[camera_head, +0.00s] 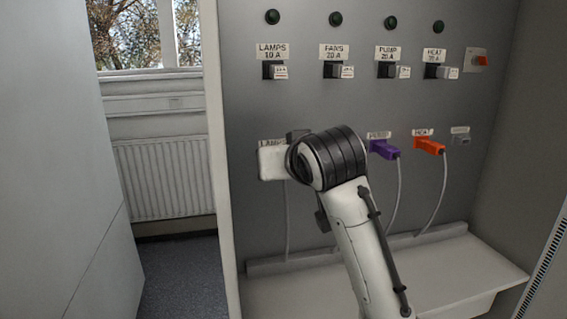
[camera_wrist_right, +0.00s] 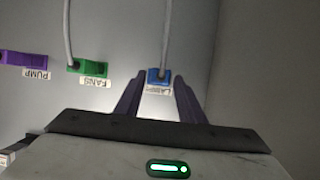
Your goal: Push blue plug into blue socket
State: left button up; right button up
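The blue plug (camera_wrist_right: 159,75) is in the right wrist view, at the panel with its grey cable running up in that picture. An upside-down label that seems to read LAMPS is beside it. My right gripper (camera_wrist_right: 159,78) points at the panel with a finger on each side of the plug. The fingers are apart, with a small gap on both sides. The blue socket is not distinguishable behind the plug, and I cannot tell how deep the plug sits. In the head view my right arm and its white hand (camera_head: 272,163) hide the plug. My left gripper is not in view.
A green plug (camera_wrist_right: 87,68) and a purple plug (camera_wrist_right: 22,58) sit beside it on the panel. The purple plug (camera_head: 384,150) and an orange plug (camera_head: 430,146) show right of my arm. Switches (camera_head: 275,70) line the panel above. A pale shelf (camera_head: 470,262) juts out below.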

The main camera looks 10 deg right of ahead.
jog(key=shift+o, duration=0.7)
jog(key=a+b+v, duration=0.1)
jog(key=v, duration=0.9)
jog(key=s+d+f+g, duration=0.2)
jog(key=s+f, duration=0.1)
jog(key=f, duration=0.7)
jog(key=s+d+f+g, duration=0.2)
jog(key=s+d+f, duration=0.1)
jog(key=f, duration=0.7)
jog(key=s+d+f+g, duration=0.1)
jog(key=s+d+f, duration=0.15)
jog(key=f, duration=0.65)
jog(key=s+d+f+n+g+h, duration=0.1)
jog(key=s+d+f+g, duration=0.2)
jog(key=s+f, duration=0.65)
jog(key=s+d+f+g, duration=0.2)
jog(key=s+f, duration=0.5)
jog(key=s, duration=0.6)
jog(key=w+a+f+t+y, duration=0.1)
jog(key=w+a+f+t, duration=0.1)
jog(key=f, duration=0.4)
jog(key=w+a+f+t+y, duration=0.1)
jog(key=w+a+f+t, duration=0.1)
jog(key=f, duration=0.4)
jog(key=shift+w+a+t, duration=0.25)
jog(key=shift+a+t, duration=0.25)
jog(key=shift+a, duration=0.05)
